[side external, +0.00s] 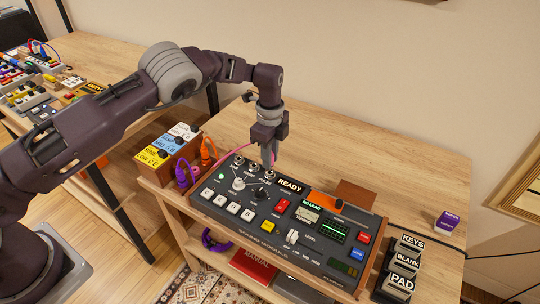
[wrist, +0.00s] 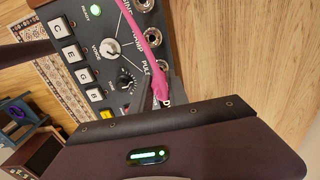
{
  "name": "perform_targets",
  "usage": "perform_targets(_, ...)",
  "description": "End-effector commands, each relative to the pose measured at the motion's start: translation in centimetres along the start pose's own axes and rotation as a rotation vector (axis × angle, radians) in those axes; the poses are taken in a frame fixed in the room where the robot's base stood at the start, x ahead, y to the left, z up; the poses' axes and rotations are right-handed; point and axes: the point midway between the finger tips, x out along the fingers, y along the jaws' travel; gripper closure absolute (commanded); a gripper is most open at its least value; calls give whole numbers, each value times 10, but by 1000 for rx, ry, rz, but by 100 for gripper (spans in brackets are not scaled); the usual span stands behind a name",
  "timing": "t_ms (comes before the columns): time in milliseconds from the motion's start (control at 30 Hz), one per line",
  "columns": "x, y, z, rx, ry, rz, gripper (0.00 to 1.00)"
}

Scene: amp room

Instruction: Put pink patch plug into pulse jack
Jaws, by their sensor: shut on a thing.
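My gripper (side external: 268,158) points down over the row of jacks at the back of the sound module (side external: 262,215). It is shut on the pink patch plug (wrist: 160,90), whose pink cable (side external: 232,152) trails to the left in the side view. In the wrist view the plug lies at the fingertips beside the PULS lettering. The pulse jack (wrist: 163,67) shows partly next to the plug. Two more jacks (wrist: 152,37) are in a line beyond it and look empty. The fingers hide the plug's tip, so I cannot tell whether it is in the jack or just above it.
Orange (side external: 207,150) and purple plugs (side external: 186,172) stand left of the module, near yellow, blue and white labelled blocks (side external: 168,146). Black KEYS, BLANK and PAD blocks (side external: 402,262) and a purple block (side external: 447,221) are at right.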

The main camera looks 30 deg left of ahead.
Motion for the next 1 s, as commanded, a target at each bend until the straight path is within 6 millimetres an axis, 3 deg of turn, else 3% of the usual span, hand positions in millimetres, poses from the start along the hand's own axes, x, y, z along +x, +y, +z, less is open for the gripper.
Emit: perform_targets(1000, 15, 0, 0, 0, 0, -1, 100)
